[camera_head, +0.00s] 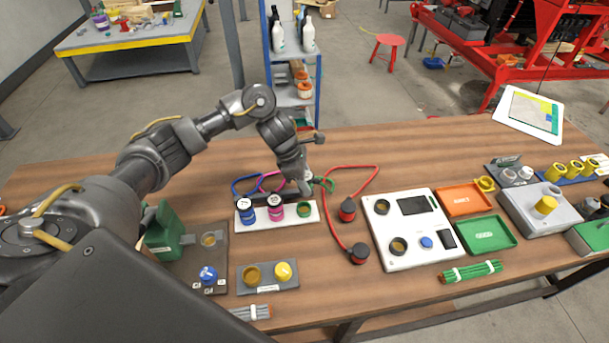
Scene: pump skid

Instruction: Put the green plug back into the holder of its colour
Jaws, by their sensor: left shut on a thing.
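A white holder block (243,221) lies on the workbench. A blue plug (246,209) and a pink plug (275,206) stand in it. At its right end is a green-ringed socket (304,209), whose inside is hard to make out. My left gripper (305,187) points down just behind this socket, shut on the green plug. The plug's body is mostly hidden by the fingers. A short green piece (327,185), seemingly its cable, shows to the right of the fingers. My right gripper is not in view.
A red cable (350,172) with two red-and-black plugs curves right of the holder. A white panel (397,259), an orange tray (465,198) and a green tray (487,234) lie farther right. A grey block with yellow parts (268,277) lies in front.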

